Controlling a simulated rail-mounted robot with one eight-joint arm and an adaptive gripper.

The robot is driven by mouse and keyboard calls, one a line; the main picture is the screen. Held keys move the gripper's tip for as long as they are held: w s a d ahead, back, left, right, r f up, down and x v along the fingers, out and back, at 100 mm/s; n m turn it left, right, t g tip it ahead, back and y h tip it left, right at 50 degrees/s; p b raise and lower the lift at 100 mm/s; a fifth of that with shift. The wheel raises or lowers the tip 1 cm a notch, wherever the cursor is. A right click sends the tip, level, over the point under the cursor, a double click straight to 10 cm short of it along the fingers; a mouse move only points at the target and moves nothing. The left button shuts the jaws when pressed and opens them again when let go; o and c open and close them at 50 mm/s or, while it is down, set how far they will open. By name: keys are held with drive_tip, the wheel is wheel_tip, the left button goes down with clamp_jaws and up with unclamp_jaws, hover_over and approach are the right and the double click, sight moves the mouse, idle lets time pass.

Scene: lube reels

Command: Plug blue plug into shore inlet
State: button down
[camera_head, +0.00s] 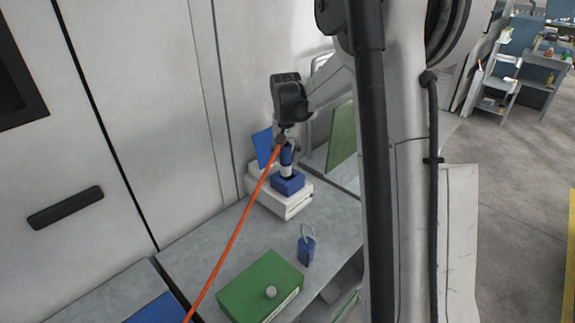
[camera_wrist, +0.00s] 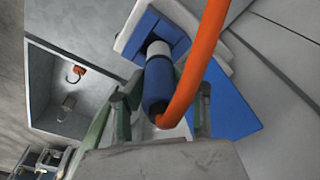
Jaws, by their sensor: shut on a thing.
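The blue plug (camera_head: 286,157) has a pale collar and a thick orange cable (camera_head: 236,236). My gripper (camera_head: 285,138) is shut on the plug from above and holds it upright, nose down. In the wrist view the blue plug (camera_wrist: 157,82) lies between my gripper's fingers (camera_wrist: 160,98). The shore inlet is a white box (camera_head: 291,207) with a blue socket (camera_head: 287,184) on top. The plug's pale nose is at the dark socket opening; how deep it sits is hidden. A blue flap (camera_head: 262,147) stands open behind it, also in the wrist view (camera_wrist: 234,104).
A green box (camera_head: 258,287) with a grey knob and a blue padlock (camera_head: 306,249) are on the grey counter (camera_head: 226,256) in front. A green panel (camera_head: 342,137) stands to the right of the inlet. A pale wall (camera_head: 150,110) rises behind the counter.

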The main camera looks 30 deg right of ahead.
sight(288, 165)
drive_tip(key=shift+d+f, duration=0.25)
drive_tip(key=shift+f, duration=1.9)
drive_tip(key=shift+f, duration=0.2)
drive_tip(key=c, duration=1.3)
unclamp_jaws()
drive_tip(key=shift+c, duration=0.2)
drive_tip(key=shift+r, duration=0.15)
